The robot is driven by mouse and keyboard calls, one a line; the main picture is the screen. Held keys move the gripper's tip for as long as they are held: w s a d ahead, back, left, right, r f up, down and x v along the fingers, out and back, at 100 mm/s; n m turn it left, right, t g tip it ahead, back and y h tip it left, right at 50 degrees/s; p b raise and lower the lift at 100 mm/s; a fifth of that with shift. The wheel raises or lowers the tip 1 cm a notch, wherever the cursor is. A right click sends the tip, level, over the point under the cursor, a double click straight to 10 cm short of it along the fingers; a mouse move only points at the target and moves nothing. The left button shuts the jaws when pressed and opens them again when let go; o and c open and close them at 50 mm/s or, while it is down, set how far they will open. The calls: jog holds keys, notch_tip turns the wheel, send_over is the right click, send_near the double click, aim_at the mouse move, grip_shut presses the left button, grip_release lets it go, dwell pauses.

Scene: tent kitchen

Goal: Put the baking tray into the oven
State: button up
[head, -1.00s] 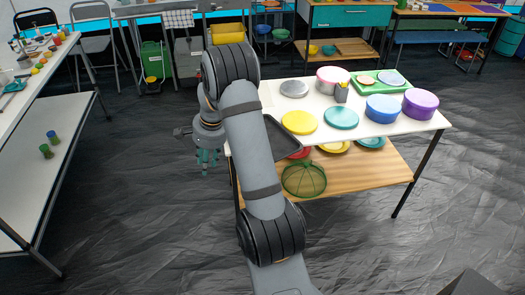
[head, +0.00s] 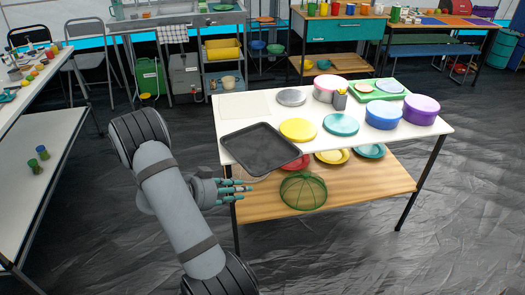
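The baking tray (head: 262,150) is a dark, shallow rectangular tray. It lies at the left front of the white table (head: 407,137), and its near edge reaches the table's front edge, perhaps past it. My gripper (head: 243,187), with teal fingers, points right, just below and in front of the tray by the table's front left corner. Its fingers look spread apart, with nothing between them, and it appears apart from the tray. I cannot make out an oven in this view.
The tabletop also holds a yellow lid (head: 298,129), a teal lid (head: 341,124), and blue (head: 383,115) and purple (head: 421,110) containers. A green mesh dome (head: 303,191) sits on the wooden shelf below. Another white table (head: 40,135) stands left. The front floor is clear.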

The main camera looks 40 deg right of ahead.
aim_at(266, 172)
jog(key=shift+n+h, duration=0.6)
jog(key=shift+h, duration=0.3)
jog(key=d, duration=0.7)
jog(key=w+d, duration=0.1)
jog(key=d, duration=0.3)
jog(key=shift+d, duration=0.25)
jog(key=shift+c, duration=1.1)
grip_shut()
